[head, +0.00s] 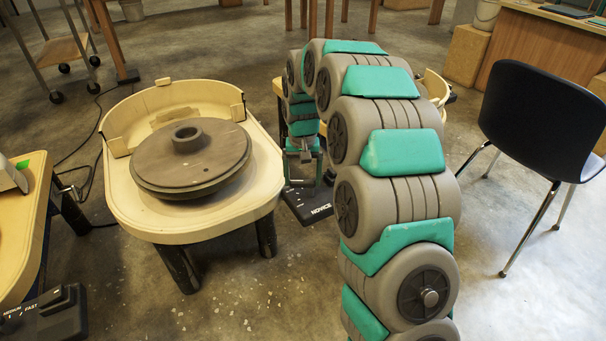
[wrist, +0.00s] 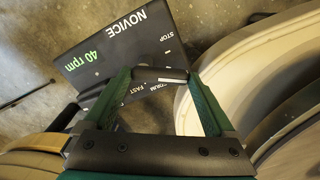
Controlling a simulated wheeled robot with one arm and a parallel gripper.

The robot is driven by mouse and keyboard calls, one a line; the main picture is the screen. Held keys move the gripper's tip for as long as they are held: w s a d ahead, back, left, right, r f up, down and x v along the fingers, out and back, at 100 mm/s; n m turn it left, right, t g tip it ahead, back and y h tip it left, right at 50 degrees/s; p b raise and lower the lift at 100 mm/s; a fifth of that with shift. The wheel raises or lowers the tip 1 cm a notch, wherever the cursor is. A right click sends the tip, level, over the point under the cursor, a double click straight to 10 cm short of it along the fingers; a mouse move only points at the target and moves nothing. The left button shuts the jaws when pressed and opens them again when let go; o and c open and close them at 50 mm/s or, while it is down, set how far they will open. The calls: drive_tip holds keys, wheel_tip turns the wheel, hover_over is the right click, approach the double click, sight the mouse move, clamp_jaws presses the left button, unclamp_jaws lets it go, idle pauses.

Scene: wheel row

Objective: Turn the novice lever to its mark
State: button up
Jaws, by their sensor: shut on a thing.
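The novice control box (head: 312,207) is a black pedal-like box on the floor, right of the near potter's wheel. In the wrist view its black top (wrist: 105,50) reads NOVICE, STOP and FAST in white, with small white ticks and a green 40 rpm. My gripper (wrist: 160,76) is over the box, its green fingers shut on the lever (wrist: 162,74), a dark bar with a pale edge. In the head view my gripper (head: 304,158) reaches down to the box, and the lever is too small to make out. Part of the scale is hidden behind my fingers.
The near wheel (head: 240,205) has a cream tray and a grey disc and stands close left of my gripper. Another wheel (head: 25,225) and its black box (head: 45,315) are at the left edge. A black chair (head: 545,120) stands right. Bare floor lies in front.

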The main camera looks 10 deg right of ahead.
drive_tip(key=n, duration=0.3)
drive_tip(key=s+n, duration=0.1)
drive_tip(key=n, duration=0.1)
drive_tip(key=shift+n+p, duration=0.4)
drive_tip(key=shift+s, duration=0.1)
idle(0.3)
drive_tip(key=o, duration=1.1)
drive_tip(key=shift+c, duration=0.2)
drive_tip(key=shift+r, duration=0.1)
wheel_tip(320, 180, up, 8)
drive_tip(key=shift+f, duration=0.2)
